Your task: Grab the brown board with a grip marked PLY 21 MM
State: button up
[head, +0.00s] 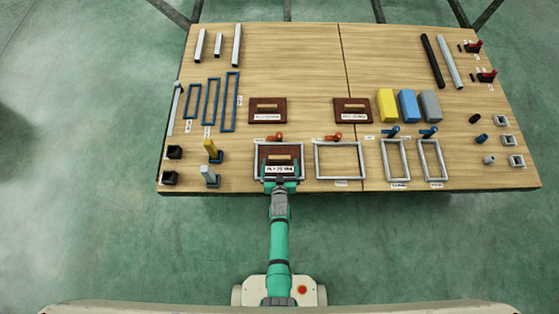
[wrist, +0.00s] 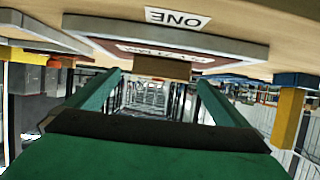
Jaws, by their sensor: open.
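A brown board (head: 262,153) with a light wooden grip (head: 280,161) lies inside a grey frame at the table's front edge. Its white label seems to read PLY 21 MM, but the print is small. Two similar brown boards with grips lie farther back, one at left (head: 267,103) and one at right (head: 352,103); their labels are not clearly legible. My gripper (head: 281,183) is open at the near side of the framed board. In the wrist view, my open fingers (wrist: 160,80) point at the grip (wrist: 162,68), which lines up between them. Contact cannot be told.
The grey frame (head: 257,165) surrounds the board. An empty grey frame (head: 317,160) lies to its right, with two narrower ones beyond. A red-handled clamp (head: 276,137) sits behind the frame.

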aim_at(279, 158)
jog(key=x, duration=0.4)
jog(key=shift+w+f, duration=0.15)
jog(key=shift+w, duration=0.2)
jog(key=shift+a, duration=0.35)
jog(key=shift+d, duration=0.25)
jog(key=shift+c, duration=1.3)
jog(key=shift+d, duration=0.15)
jog(key=c, duration=1.2)
jog(key=shift+o, duration=0.3)
jog(key=shift+a, duration=0.2)
